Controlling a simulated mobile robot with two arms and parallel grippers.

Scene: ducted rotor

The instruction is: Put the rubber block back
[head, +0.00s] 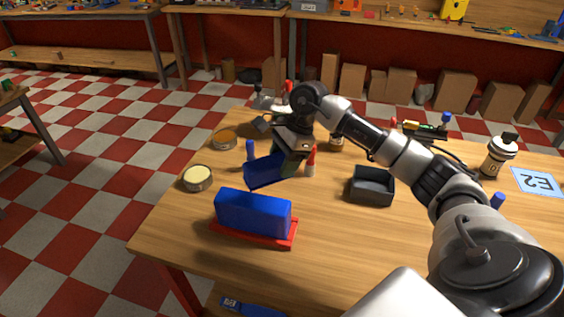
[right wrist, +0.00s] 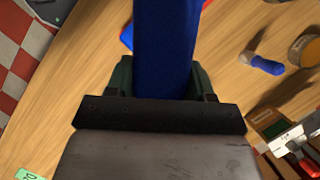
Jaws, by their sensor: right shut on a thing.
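My right gripper (head: 287,163) is over the table, left of its middle. It is shut on a blue block (head: 263,171), which looks like the rubber block and sticks out to the left, seemingly above the wood. In the right wrist view the blue block (right wrist: 165,45) runs up between the two dark green fingers of the gripper (right wrist: 162,85). Its end there is cut off by the picture edge. A larger blue block (head: 252,213) stands on a red tray (head: 230,234) near the front left of the table. My left gripper is not in view.
The wooden table (head: 350,240) has clear room at its front middle. A dark open box (head: 372,187) lies right of the gripper.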

